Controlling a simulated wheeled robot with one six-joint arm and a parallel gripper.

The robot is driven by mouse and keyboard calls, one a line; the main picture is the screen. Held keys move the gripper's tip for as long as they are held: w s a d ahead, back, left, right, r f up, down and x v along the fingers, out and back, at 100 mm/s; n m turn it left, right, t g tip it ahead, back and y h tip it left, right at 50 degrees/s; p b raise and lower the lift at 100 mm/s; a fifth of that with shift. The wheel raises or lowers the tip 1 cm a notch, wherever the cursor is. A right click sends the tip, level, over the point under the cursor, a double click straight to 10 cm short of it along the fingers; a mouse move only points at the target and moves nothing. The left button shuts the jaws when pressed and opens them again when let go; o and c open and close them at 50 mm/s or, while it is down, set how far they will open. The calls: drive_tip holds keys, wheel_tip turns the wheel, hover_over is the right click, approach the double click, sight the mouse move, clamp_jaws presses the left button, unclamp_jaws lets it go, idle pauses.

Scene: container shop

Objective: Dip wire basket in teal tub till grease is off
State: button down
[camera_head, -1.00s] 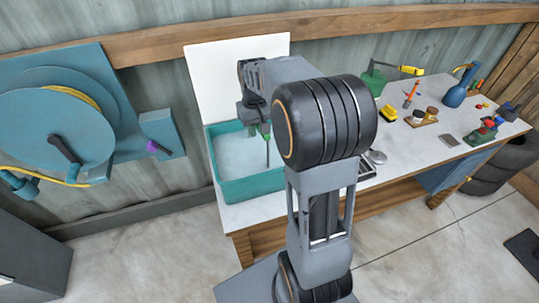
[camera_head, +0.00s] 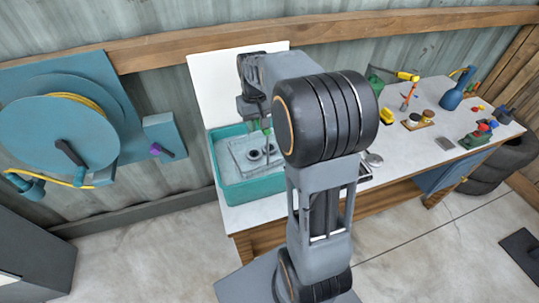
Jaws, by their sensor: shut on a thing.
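The teal tub (camera_head: 262,189) stands at the left end of the bench and holds pale, cloudy liquid. The wire basket (camera_head: 237,158) shows as a faint grey rectangular outline inside the tub, at or near the liquid surface. Two dark ring-shaped parts (camera_head: 262,153) sit in it. My gripper (camera_head: 264,124) is above the tub, pointing down, shut on the basket's green-topped handle. The fingertips are small and partly hidden by my arm. I cannot tell how much grease is on the parts.
A white panel (camera_head: 212,88) stands upright behind the tub. A hose reel (camera_head: 62,130) with yellow hose hangs on the wall at left. Small tools, a blue bottle (camera_head: 457,92) and a green box fill the bench's right side.

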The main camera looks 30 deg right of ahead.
wheel_tip(320, 180, up, 10)
drive_tip(key=p, duration=0.7)
drive_tip(key=shift+r+p, duration=0.15)
drive_tip(key=shift+p, duration=0.2)
wheel_tip(320, 180, up, 3)
drive_tip(key=p, duration=0.2)
drive_tip(key=shift+p, duration=0.3)
idle(0.7)
